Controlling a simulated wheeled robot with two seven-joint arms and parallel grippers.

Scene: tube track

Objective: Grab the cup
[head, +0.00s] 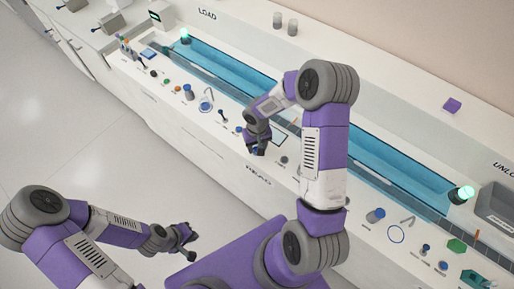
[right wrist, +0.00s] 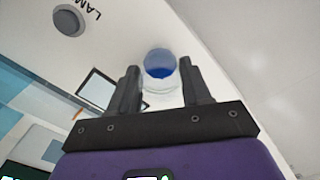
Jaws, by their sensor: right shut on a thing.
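The cup (right wrist: 160,65), clear with blue inside, sits between the fingertips of my right gripper (right wrist: 158,92) in the right wrist view. The gripper is shut on it. In the head view my right gripper (head: 257,146) points down over the counter front, above the READ lettering, and mostly hides the cup; only a bit of blue shows beneath it. My left gripper (head: 184,238) is empty, with its fingers apart, over the floor to the lower left, far from the cup.
A white counter (head: 225,143) runs diagonally, with a long blue trough (head: 410,168) behind my right arm. Small knobs and parts line its front. The floor at left is clear.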

